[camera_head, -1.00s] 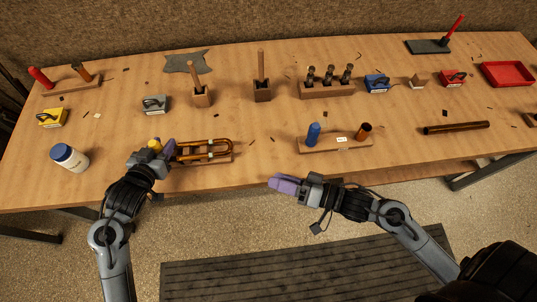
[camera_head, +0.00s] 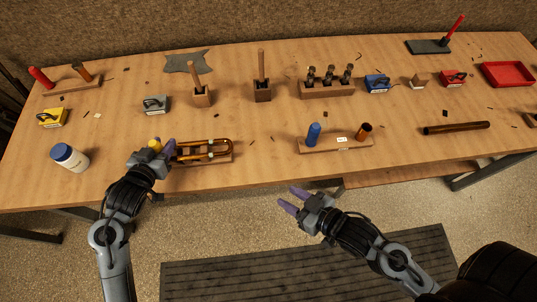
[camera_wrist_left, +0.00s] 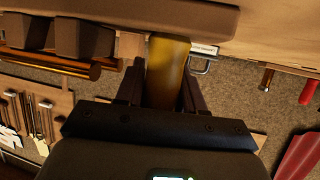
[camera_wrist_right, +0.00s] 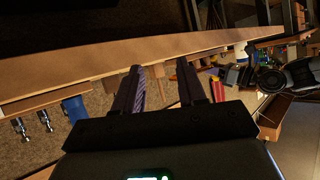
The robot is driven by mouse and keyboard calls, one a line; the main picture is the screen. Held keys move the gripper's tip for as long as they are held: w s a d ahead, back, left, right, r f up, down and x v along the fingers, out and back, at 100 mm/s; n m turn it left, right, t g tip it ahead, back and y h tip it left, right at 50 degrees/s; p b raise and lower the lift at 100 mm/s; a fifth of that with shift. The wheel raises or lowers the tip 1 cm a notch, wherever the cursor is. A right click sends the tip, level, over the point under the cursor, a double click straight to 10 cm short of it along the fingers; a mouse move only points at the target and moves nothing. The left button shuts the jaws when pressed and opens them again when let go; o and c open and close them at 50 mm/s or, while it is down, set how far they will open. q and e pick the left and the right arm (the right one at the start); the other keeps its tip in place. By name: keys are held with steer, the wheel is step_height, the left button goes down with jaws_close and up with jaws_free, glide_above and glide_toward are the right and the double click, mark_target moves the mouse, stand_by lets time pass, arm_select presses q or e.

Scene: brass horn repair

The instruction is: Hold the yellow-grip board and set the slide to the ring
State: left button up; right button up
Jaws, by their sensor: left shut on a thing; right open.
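The board (camera_head: 185,161) lies on the workbench at the left of the middle in the head view, with a brass slide (camera_head: 212,146) of U shape on it, its bend at the right. The board's yellow grip (camera_head: 155,145) is at its left end. My left gripper (camera_head: 160,151) is shut on the yellow grip, which also shows between the fingers in the left wrist view (camera_wrist_left: 167,68). The ring cannot be made out. My right gripper (camera_head: 290,202) is open and empty, in front of the bench's front edge, right of the board and apart from it.
A white jar with a blue lid (camera_head: 69,157) stands left of the board. A wooden stand (camera_head: 345,143) with a blue peg and a copper tube is to the right. A dark rod (camera_head: 456,128) lies further right. The bench between board and stand is mostly clear.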

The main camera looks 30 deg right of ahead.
arm_select(q)
steer(key=shift+f, duration=0.1)
arm_select(e)
steer(key=s+d+f+g+h, duration=0.4)
steer(key=f+g, duration=0.1)
steer(key=g, duration=0.3)
steer(key=shift+s+d+m, duration=0.2)
steer(key=shift+d+m, duration=0.2)
steer(key=shift+f, duration=0.1)
stand_by(0.9)
arm_select(q)
steer(key=o, duration=1.1)
